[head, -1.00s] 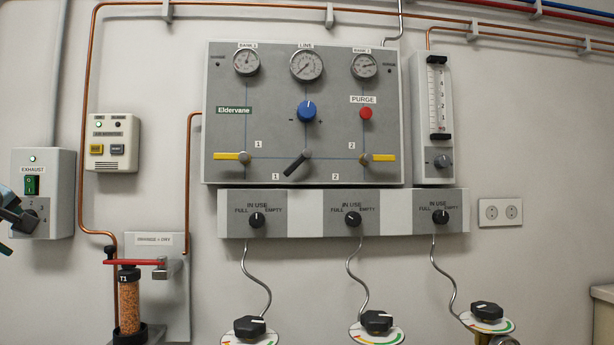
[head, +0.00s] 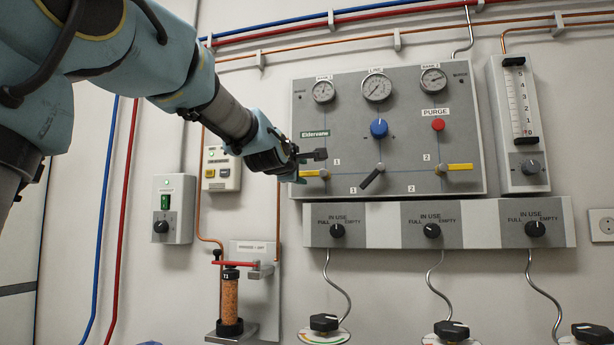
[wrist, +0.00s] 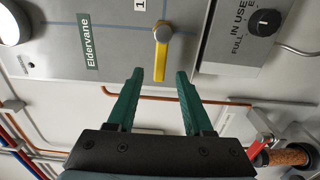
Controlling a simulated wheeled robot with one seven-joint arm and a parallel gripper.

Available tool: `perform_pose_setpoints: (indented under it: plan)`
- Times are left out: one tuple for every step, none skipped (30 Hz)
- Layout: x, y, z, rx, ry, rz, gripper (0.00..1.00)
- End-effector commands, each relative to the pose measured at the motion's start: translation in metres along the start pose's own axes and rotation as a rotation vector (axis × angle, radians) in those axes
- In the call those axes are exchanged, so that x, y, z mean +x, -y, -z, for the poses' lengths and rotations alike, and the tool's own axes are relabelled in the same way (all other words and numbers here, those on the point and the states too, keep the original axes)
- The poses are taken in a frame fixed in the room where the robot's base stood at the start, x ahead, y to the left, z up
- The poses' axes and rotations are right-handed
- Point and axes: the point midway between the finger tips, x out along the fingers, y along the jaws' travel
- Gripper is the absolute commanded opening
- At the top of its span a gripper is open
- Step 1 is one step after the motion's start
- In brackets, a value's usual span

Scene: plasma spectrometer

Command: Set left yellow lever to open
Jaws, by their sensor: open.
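The left yellow lever (head: 312,173) sits at the lower left of the grey Eldervane panel (head: 400,130), lying horizontal and pointing left from its round pivot. In the wrist view the lever (wrist: 160,55) is at the top centre, its free end reaching between the tips of my gripper's green fingers. My gripper (wrist: 157,76) is open, with one finger on each side of the lever's end and a gap to both. In the head view my gripper (head: 312,155) is at the panel's left edge and partly covers the lever.
The right yellow lever (head: 458,167) and a black lever (head: 372,178) are on the same panel. A box with IN USE knobs (head: 440,225) is just below. A copper pipe (wrist: 150,92) runs behind my fingers. A red-handled column (head: 230,295) stands below left.

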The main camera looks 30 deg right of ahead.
Motion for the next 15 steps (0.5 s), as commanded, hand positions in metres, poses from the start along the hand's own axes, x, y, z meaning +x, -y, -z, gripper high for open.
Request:
perform_pose_setpoints:
  plan:
    - [0.009,0.000,0.001,0.002,-0.002,0.001,0.51]
    - [0.014,0.001,0.001,0.002,-0.002,0.001,0.51]
    - [0.019,-0.001,0.001,0.002,-0.002,0.001,0.51]
    - [0.023,-0.001,0.001,0.002,-0.002,0.000,0.51]
    - [0.026,-0.001,0.001,0.002,-0.001,0.001,0.51]
    - [0.030,-0.001,0.001,0.002,-0.001,0.001,0.51]
    - [0.032,-0.001,0.001,0.001,-0.001,0.000,0.51]
    - [0.034,-0.001,0.001,0.001,-0.001,0.000,0.51]
    - [0.035,-0.001,0.001,0.001,-0.001,0.000,0.51]
    - [0.036,0.000,0.001,0.001,0.000,0.001,0.51]
    - [0.037,0.000,0.000,0.001,0.000,0.001,0.51]
    - [0.038,0.000,0.000,0.001,0.000,0.001,0.51]
    - [0.038,0.000,0.000,0.001,0.000,0.001,0.51]
    - [0.038,0.000,0.000,0.001,0.000,0.001,0.51]
    - [0.038,0.000,0.000,0.001,0.000,0.001,0.51]
